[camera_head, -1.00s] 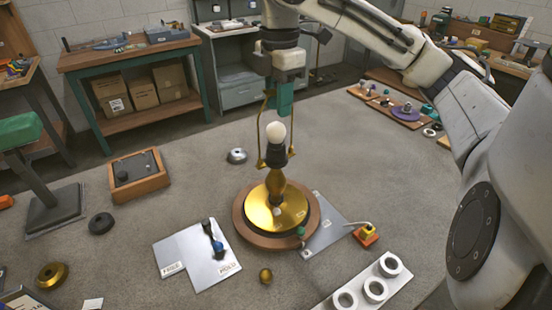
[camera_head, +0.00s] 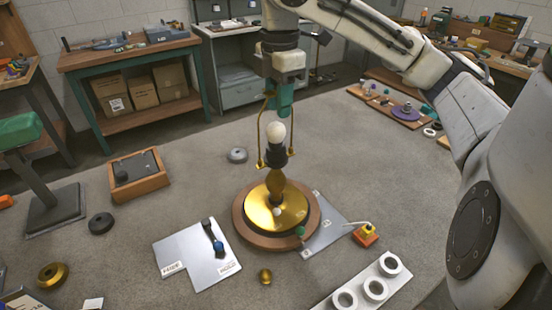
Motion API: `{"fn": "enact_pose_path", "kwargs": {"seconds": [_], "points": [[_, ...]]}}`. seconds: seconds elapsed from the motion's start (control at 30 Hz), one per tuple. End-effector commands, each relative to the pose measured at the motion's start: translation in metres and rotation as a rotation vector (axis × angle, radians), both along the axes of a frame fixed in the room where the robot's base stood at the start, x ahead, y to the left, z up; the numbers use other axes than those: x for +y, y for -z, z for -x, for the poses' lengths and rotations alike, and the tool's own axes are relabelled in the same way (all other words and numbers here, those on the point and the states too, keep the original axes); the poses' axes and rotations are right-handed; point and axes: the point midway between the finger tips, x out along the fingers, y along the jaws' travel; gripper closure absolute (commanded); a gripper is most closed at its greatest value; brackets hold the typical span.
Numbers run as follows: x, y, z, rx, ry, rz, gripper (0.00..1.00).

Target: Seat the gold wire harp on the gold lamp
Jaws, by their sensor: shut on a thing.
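The gold lamp (camera_head: 277,188) stands upright on a round wooden base, with a black socket and a white bulb (camera_head: 275,134) on top. The gold wire harp (camera_head: 260,140) hangs upright from my gripper (camera_head: 281,104), its two legs either side of the bulb and socket. The feet of the harp are beside the black socket; I cannot tell whether they touch the lamp. My gripper, with green fingers, is shut on the top of the harp, above the bulb. The fingers hide part of the harp's top.
A metal plate (camera_head: 180,250) with a blue-and-black tool lies at the front left. A gold knob (camera_head: 265,276) is in front of the lamp. A white holder with rings (camera_head: 343,300) lies at the front right. A wooden tray (camera_head: 140,187) stands at the left.

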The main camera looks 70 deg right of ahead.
Motion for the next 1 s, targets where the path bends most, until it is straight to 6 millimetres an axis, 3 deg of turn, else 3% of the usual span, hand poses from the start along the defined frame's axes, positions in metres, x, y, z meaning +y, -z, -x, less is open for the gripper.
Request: {"fn": "enact_pose_path", "kwargs": {"seconds": [0.47,0.5,0.77,1.0], "points": [[0.0006,0.0018,-0.0003,0.001,-0.002,-0.001,1.0],[0.0006,0.0018,-0.0003,0.001,-0.002,-0.001,0.69],[0.0005,0.0016,-0.0002,0.0,-0.001,0.0,0.44],[0.0002,0.0012,-0.0002,0.0,-0.001,0.0,0.43]]}}
